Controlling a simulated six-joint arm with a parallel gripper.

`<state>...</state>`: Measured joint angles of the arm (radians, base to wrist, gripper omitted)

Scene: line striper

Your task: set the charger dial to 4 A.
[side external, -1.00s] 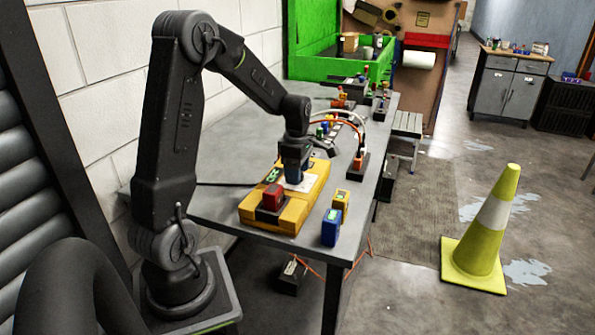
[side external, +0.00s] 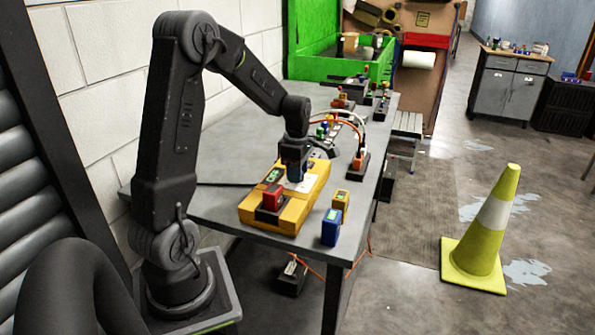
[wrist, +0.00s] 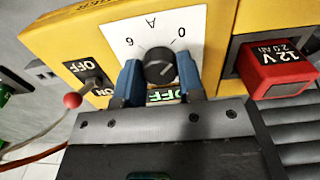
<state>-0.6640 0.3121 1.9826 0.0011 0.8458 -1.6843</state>
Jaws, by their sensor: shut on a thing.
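The yellow charger (side external: 290,213) lies on the grey bench. Its dark round dial (wrist: 160,66) sits on a white scale plate (wrist: 199,21), which shows 0, A and 6 in the wrist view. My gripper (wrist: 160,77) has its blue fingers on either side of the dial, shut on it. I cannot read exactly where the dial points. A small green display (wrist: 164,96) beside the dial shows OFF, upside down and partly hidden by my gripper. In the side view my gripper (side external: 296,176) stands over the charger and hides the dial.
A red 12 V battery (wrist: 275,67) sits in the charger; a red-tipped switch (wrist: 73,100) is beside OFF and ON marks. Blue (side external: 331,229) and yellow (side external: 341,199) packs stand at the bench's near right edge. Cables and small parts lie behind; the bench's left is clear.

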